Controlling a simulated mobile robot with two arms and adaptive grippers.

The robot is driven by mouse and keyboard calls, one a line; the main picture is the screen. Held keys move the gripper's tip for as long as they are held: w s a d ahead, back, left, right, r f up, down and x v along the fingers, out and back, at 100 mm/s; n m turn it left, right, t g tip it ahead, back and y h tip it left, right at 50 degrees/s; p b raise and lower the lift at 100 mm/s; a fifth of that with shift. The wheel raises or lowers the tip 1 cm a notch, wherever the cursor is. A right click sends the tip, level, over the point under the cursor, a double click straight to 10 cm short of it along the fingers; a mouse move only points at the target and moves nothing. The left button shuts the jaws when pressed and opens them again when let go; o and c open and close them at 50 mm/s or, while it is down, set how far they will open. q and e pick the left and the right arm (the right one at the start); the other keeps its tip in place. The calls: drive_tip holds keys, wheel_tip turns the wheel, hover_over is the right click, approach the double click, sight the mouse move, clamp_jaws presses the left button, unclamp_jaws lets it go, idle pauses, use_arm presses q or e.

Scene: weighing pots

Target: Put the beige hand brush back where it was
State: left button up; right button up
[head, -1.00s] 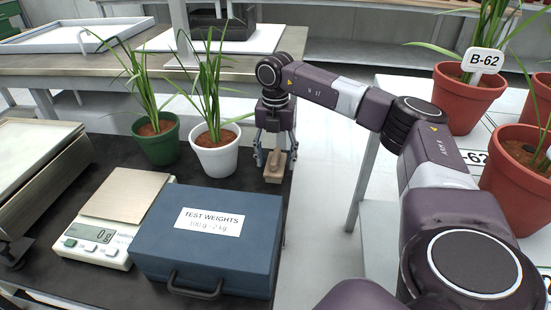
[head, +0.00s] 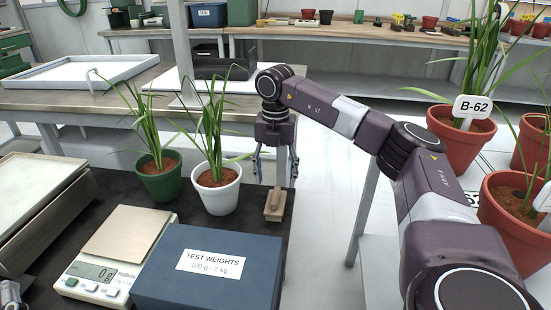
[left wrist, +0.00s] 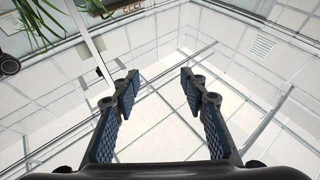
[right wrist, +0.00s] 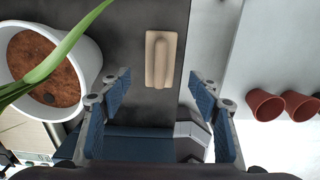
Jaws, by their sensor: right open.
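The beige hand brush (head: 275,205) lies on the dark table top near its right edge, beside the white pot (head: 217,192). My right gripper (head: 276,170) is open and empty above the brush, apart from it. In the right wrist view the brush (right wrist: 161,60) lies flat on the dark surface, beyond the gap between the open fingers (right wrist: 160,90). In the left wrist view my left gripper (left wrist: 160,88) is open and empty, facing the ceiling.
A green pot (head: 160,180) stands left of the white pot, both holding leafy plants. The blue test weights case (head: 210,270) and the scale (head: 125,235) are nearer. Red pots (head: 459,140) stand on the right. A floor gap separates the tables.

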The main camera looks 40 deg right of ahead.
sight(275, 194)
use_arm(q)
wheel_tip(275, 194, down, 8)
drive_tip(key=w+g+y+p, duration=0.1)
drive_tip(key=w+g, duration=0.1)
drive_tip(key=g, duration=0.2)
drive_tip(key=shift+a+f+y, duration=0.25)
drive_tip(key=shift+a+y, duration=0.05)
use_arm(e)
wheel_tip(275, 194, up, 5)
drive_tip(key=shift+f, duration=0.2)
use_arm(q)
drive_tip(key=shift+f+g+p, duration=0.1)
drive_tip(key=shift+g+p, duration=0.2)
